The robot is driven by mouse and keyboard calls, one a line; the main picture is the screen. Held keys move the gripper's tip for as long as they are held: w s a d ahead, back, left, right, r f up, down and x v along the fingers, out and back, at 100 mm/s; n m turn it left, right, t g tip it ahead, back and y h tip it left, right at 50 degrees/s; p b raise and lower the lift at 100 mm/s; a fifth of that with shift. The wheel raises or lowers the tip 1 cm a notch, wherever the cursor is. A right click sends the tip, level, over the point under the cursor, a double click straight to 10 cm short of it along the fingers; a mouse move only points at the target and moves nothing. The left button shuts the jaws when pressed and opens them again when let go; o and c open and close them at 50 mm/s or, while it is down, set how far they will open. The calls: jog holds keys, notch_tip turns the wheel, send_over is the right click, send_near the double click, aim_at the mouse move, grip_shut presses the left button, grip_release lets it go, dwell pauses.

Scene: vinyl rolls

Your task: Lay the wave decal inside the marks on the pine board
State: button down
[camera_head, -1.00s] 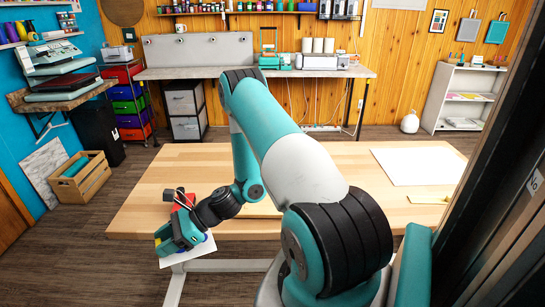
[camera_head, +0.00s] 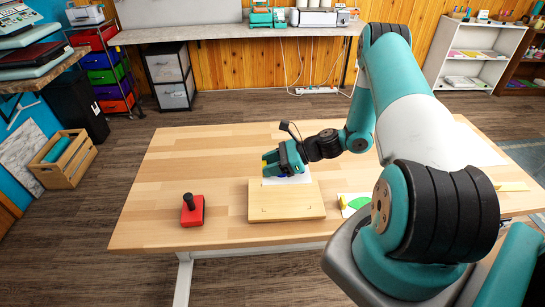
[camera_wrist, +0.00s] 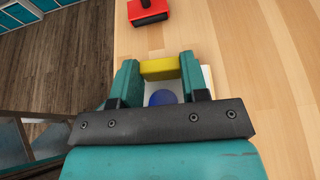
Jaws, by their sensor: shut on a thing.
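My gripper (camera_head: 270,166) is shut on the yellow tab (camera_wrist: 160,68) of a white card. The card carries a blue shape (camera_wrist: 161,98), partly hidden by my gripper; I cannot make out whether it is a wave. In the head view the white card (camera_head: 298,178) shows beneath my gripper, at the back edge of the pine board (camera_head: 287,212). I cannot tell whether it touches the board. The board lies flat near the table's front edge, with small dark marks on its top.
A red block with a black knob (camera_head: 193,211) stands left of the board; it also shows in the wrist view (camera_wrist: 149,12). A white card with a green shape (camera_head: 357,203) lies right of the board. The wooden table (camera_head: 180,165) is clear at the back left.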

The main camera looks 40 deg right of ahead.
jog(key=shift+f, duration=0.2)
jog(key=b, duration=0.5)
send_over(271, 196)
jog(key=shift+a+f, duration=0.1)
jog(key=shift+f, duration=3.35)
jog(key=shift+f+b, duration=0.5)
jog(key=shift+b, duration=0.05)
jog(key=shift+f+b, duration=0.55)
jog(key=shift+f, duration=0.15)
jog(key=shift+f+b, duration=0.45)
jog(key=shift+f, duration=0.2)
jog(key=shift+f, duration=0.1)
